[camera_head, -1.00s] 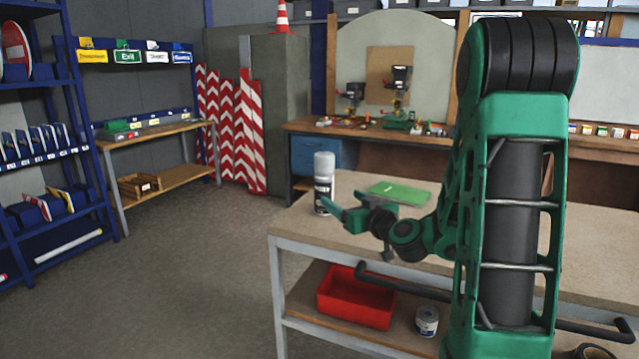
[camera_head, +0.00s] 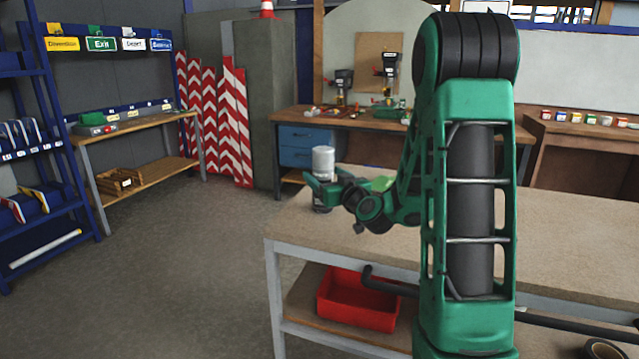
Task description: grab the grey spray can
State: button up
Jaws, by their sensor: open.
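The grey spray can (camera_head: 323,161) stands upright near the left end of the workbench top (camera_head: 470,210). Its light grey cap shows above my gripper, and a dark bit of its base shows below. My gripper (camera_head: 318,184) is open at the can's mid-height, with its green fingers overlapping the can in the picture. The fingers hide most of the can's label. I cannot tell whether either finger touches it.
A red bin (camera_head: 357,300) sits on the lower shelf. Open floor (camera_head: 190,270) lies left of the bench.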

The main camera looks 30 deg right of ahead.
jog(key=shift+w+d, duration=0.2)
jog(key=shift+w, duration=2.45)
jog(key=c, duration=1.5)
jog(key=shift+o, duration=0.2)
